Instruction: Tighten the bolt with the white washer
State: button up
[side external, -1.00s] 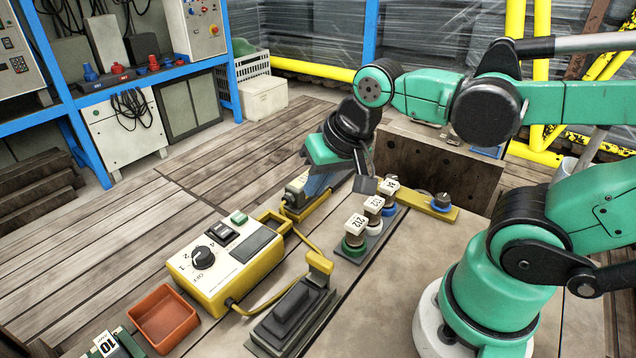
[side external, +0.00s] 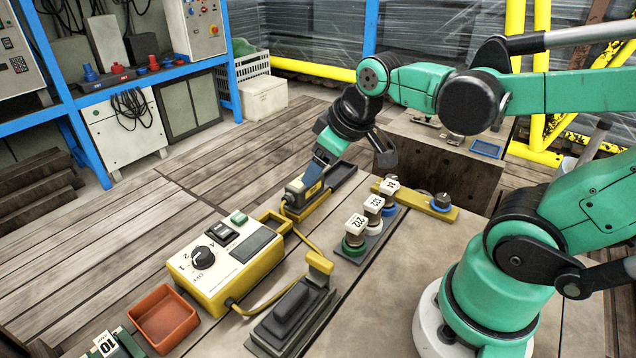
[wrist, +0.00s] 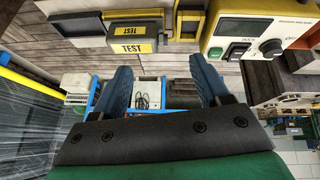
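Three bolts stand on a dark strip in the side view, each topped by a white number tag. The nearest has a green washer (side external: 352,250), the middle one has the white washer (side external: 373,226), and the far one has a blue washer (side external: 389,211). My gripper (side external: 312,178) is left of the bolts, tilted down close to a grey block with a yellow band (side external: 299,193). In the wrist view my gripper (wrist: 161,75) is open, its two blue fingers apart with nothing between them. The block, marked TEST (wrist: 130,40), lies just beyond the fingertips.
A yellow control box (side external: 222,262) with a knob and cable stands in front. Near it are an orange tray (side external: 163,318) and a dark block on a base (side external: 290,315). A yellow bar with a blue-ringed knob (side external: 441,202) lies behind the bolts.

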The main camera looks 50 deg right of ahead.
jog(key=d+f+n+g, duration=0.2)
jog(key=d+n+g, duration=0.2)
jog(key=d, duration=0.7)
jog(key=n+g, duration=0.2)
jog(key=n, duration=0.1)
send_over(392, 177)
jog(key=f, duration=0.3)
jog(key=shift+w+a+f+y, duration=0.2)
jog(key=shift+a+f+y, duration=0.1)
jog(key=shift+f, duration=0.1)
jog(key=shift+s+d+f, duration=0.15)
jog(key=shift+d+f, duration=0.05)
jog(key=shift+d, duration=0.05)
jog(key=shift+f, duration=2.75)
